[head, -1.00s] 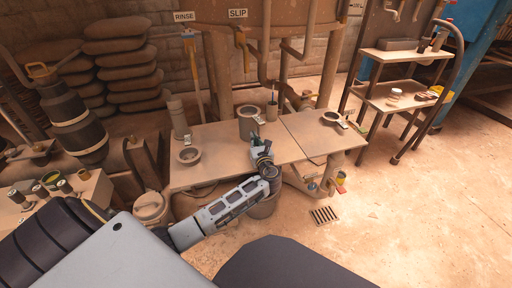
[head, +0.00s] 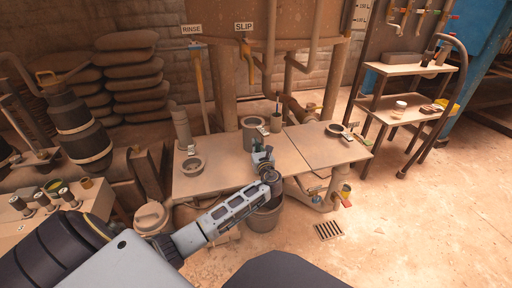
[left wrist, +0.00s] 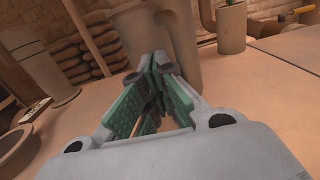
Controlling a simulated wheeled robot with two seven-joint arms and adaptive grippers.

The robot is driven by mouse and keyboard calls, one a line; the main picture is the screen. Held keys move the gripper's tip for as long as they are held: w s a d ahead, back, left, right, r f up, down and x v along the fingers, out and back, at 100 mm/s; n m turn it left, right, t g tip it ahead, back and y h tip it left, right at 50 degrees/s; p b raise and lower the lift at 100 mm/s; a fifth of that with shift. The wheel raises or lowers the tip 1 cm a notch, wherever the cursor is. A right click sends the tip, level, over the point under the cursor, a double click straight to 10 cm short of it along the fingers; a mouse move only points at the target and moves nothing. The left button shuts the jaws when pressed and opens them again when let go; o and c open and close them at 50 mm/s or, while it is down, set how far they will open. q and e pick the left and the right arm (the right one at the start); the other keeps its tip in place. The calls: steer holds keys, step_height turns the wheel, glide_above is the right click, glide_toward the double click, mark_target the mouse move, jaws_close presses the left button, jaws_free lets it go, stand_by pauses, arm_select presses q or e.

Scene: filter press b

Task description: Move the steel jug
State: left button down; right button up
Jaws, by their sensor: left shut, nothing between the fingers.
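The steel jug, as far as I can tell, is the grey cylinder (head: 251,136) standing upright near the back middle of the work table (head: 222,178). It also shows in the left wrist view as a large cylinder (left wrist: 178,38) directly beyond the fingers. My left gripper (head: 261,153) is in front of the jug and partly overlaps its base in the head view. Its green-padded fingers (left wrist: 155,72) are shut with nothing between them. I cannot tell whether the fingertips touch the jug. My right gripper is not in view.
A slim cup (head: 276,123) with a stick stands right of the jug. A tall grey cylinder (head: 183,130) stands at the left back. Pipes (head: 289,80) hang behind. The table's front left is clear.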

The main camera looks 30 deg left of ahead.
arm_select(q)
steer(key=shift+p+x, duration=0.55)
steer(key=shift+x, duration=0.5)
steer(key=shift+w+a, duration=0.3)
